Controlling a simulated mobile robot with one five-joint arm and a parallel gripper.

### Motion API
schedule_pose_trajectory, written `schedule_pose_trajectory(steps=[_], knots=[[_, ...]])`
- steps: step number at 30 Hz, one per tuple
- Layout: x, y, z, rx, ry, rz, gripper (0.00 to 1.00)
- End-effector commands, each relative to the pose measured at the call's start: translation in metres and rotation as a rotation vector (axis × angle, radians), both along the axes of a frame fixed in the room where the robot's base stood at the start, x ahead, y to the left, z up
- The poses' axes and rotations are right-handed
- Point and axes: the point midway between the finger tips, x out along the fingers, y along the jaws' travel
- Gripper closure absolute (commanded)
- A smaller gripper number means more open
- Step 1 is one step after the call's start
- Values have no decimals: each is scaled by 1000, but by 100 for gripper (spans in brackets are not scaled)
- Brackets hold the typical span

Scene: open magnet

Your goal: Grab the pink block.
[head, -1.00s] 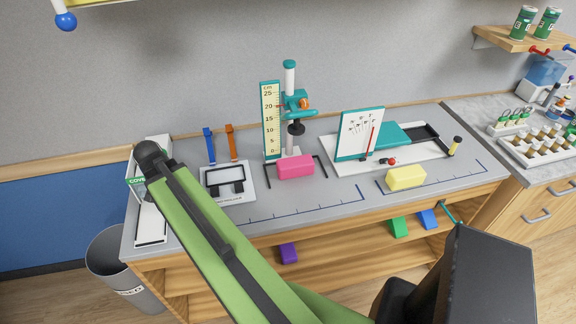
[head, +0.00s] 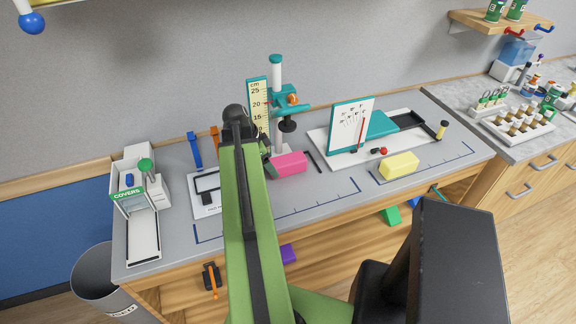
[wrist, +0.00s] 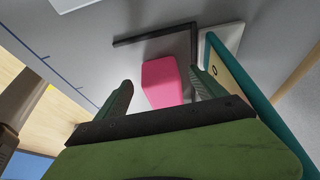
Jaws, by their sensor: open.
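The pink block (head: 289,163) lies on the grey bench top, in front of the teal stand with the cm ruler. It also shows in the wrist view (wrist: 163,82), ahead of my gripper (wrist: 160,95), between the lines of its two fingers. My gripper is open and empty, one finger on each side of the block's near end. I cannot tell whether either finger touches it. In the head view my green arm reaches up to the left of the block and hides most of the gripper.
The teal stand and ruler (head: 258,105) rise close behind the block. A black corner bracket (wrist: 190,38) borders it. A yellow block (head: 398,164) and a white board with a teal panel (head: 382,124) are to the right. A covers box (head: 128,182) stands at left.

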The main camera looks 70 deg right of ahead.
Motion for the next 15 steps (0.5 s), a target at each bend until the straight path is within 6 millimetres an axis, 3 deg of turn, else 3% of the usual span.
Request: schedule_pose_trajectory(steps=[11,15], knots=[[-19,-16,0,-1,-1,-5,20],[-38,-32,0,0,0,-8,20]])
